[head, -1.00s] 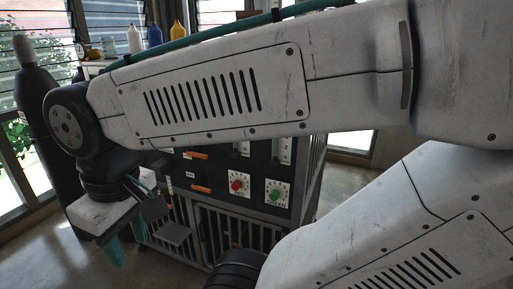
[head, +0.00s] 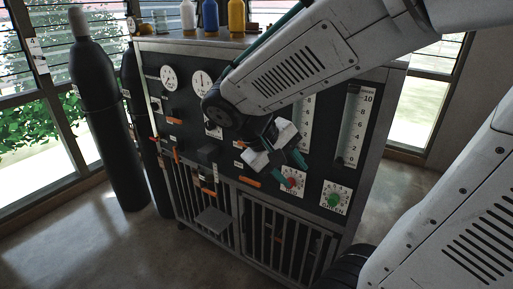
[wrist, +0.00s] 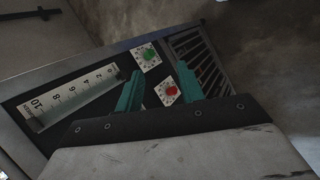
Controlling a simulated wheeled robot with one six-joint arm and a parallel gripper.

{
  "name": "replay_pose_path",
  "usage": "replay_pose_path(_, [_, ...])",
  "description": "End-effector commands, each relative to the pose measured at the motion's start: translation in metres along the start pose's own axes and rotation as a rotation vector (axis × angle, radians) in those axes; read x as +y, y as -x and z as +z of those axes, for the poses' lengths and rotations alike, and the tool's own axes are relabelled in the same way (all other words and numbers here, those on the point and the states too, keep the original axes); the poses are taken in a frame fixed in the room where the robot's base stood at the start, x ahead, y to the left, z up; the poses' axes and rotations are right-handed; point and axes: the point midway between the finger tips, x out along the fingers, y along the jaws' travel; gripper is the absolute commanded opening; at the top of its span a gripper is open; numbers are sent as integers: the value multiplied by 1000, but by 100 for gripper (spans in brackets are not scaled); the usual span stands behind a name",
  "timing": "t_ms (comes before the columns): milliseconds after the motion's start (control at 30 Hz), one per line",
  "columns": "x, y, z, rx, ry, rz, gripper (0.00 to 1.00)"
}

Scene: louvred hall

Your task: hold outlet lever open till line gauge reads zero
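Several orange levers, one of them low right (head: 249,179), sit on the black front panel (head: 222,160) of a cabinet. Their labels are too small to read, so I cannot tell which is the outlet lever. Two round white gauges, left (head: 168,78) and right (head: 202,83), are at the upper left; their needles are not readable and I cannot tell which is the line gauge. My gripper (head: 290,164) is in front of the panel, right of that low lever. In the wrist view my gripper (wrist: 159,68) has its teal fingers apart with nothing between them. My arm hides part of the panel.
A red knob (head: 291,181) and a green knob (head: 334,199) lie right of the levers, below scaled tubes, one at right (head: 353,125). Dark gas cylinders (head: 105,120) stand at left. Bottles (head: 210,15) stand on top. A small shelf (head: 214,220) juts out low. Floor in front is clear.

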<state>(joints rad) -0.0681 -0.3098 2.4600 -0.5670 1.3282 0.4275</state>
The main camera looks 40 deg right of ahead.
Motion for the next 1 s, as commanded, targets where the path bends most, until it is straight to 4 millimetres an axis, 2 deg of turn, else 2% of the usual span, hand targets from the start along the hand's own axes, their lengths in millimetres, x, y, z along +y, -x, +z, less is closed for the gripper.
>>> replay_pose_path(33, [4,-6,-17,-21,5,91,38])
replay_pose_path(133, [13,-14,-50,-20,-3,274,38])
replay_pose_path(300, [14,-25,-114,57,6,563,38])
replay_pose_path(467, [-6,-35,-179,210,40,787,38])
replay_pose_path(600, [-35,-45,-224,364,78,908,38])
replay_pose_path(700, [-53,-51,-246,453,101,953,38])
replay_pose_path(800, [-66,-54,-259,513,115,975,38])
replay_pose_path(1000, [-67,-59,-269,547,121,984,38])
